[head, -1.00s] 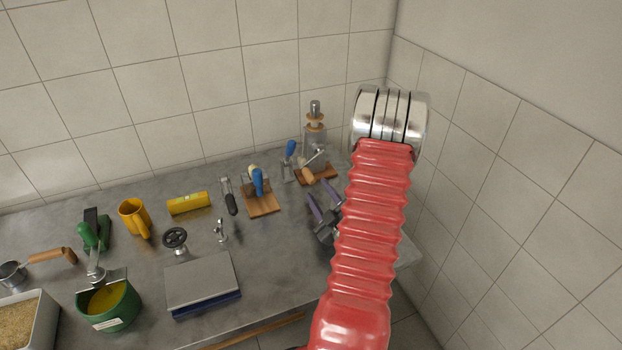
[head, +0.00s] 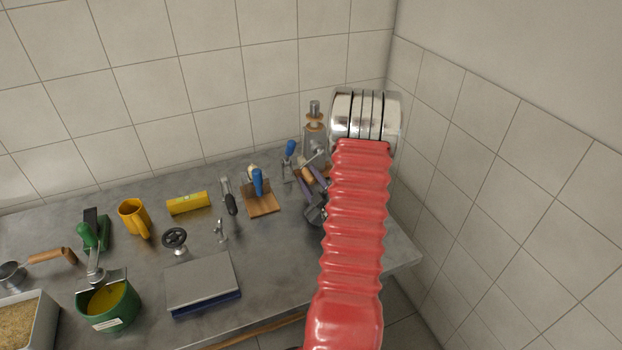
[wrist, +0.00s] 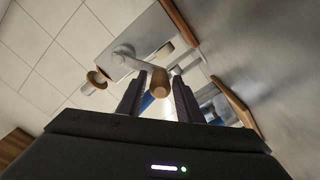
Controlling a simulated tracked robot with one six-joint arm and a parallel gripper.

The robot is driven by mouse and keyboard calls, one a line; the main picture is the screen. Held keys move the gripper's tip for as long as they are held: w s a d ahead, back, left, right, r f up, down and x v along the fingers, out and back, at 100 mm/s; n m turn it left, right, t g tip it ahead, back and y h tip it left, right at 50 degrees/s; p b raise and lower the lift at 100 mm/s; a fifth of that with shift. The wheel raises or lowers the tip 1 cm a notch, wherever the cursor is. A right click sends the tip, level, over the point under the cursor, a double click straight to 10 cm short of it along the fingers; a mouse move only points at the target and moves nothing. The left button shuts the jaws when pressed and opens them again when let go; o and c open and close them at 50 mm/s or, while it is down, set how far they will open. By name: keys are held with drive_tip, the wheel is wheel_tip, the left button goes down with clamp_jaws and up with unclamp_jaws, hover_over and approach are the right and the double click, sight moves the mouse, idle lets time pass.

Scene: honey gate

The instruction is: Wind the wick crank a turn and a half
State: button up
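The wick crank is on a metal stand (head: 314,142) at the back right of the bench. In the wrist view, its grey body (wrist: 145,25) is at the top, and a metal crank arm (wrist: 135,57) leads to a wooden handle (wrist: 160,82). My gripper (wrist: 158,80) is open. Its two dark purple fingers lie either side of the wooden handle's end in that picture; I cannot tell whether they touch it. In the head view, my gripper (head: 305,170) is at the crank's front, and its fingers partly hide the handle and wooden base.
A blue-handled clamp (head: 289,155) stands close left of the crank. Another blue-handled tool on a wooden board (head: 263,205), a yellow roll (head: 188,203), a yellow mug (head: 133,217) and a scale (head: 202,282) stand further left. The tiled wall is close behind.

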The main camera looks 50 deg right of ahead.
clamp_jaws()
drive_tip(key=shift+d, duration=0.15)
idle(0.4)
drive_tip(key=shift+r+m, duration=0.2)
drive_tip(key=shift+m, duration=0.2)
